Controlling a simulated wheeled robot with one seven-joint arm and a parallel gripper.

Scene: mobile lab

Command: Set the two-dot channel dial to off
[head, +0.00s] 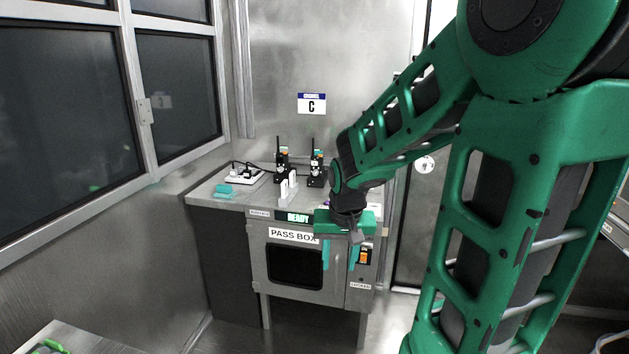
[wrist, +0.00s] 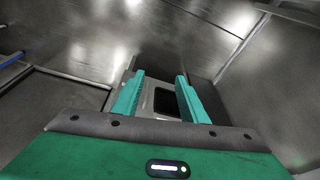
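Two black handheld radios stand upright on top of the pass box cabinet, a left radio (head: 282,164) and a right radio (head: 317,168). Each has an antenna and small coloured parts near its top. Their dials and any dot marks are too small to read, so I cannot tell which is the two-dot one. My gripper (head: 340,256) is in front of the cabinet's face, below and right of the radios, with its fingers pointing down. In the wrist view my gripper (wrist: 158,98) has its two teal fingers apart with nothing between them.
The pass box (head: 258,268) has a dark window and a lit "READY" display. A wall sign (head: 311,104) shows a large C. A white power strip (head: 245,175), a teal block (head: 225,191) and a white upright holder (head: 288,188) share its top. Windows line the left wall.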

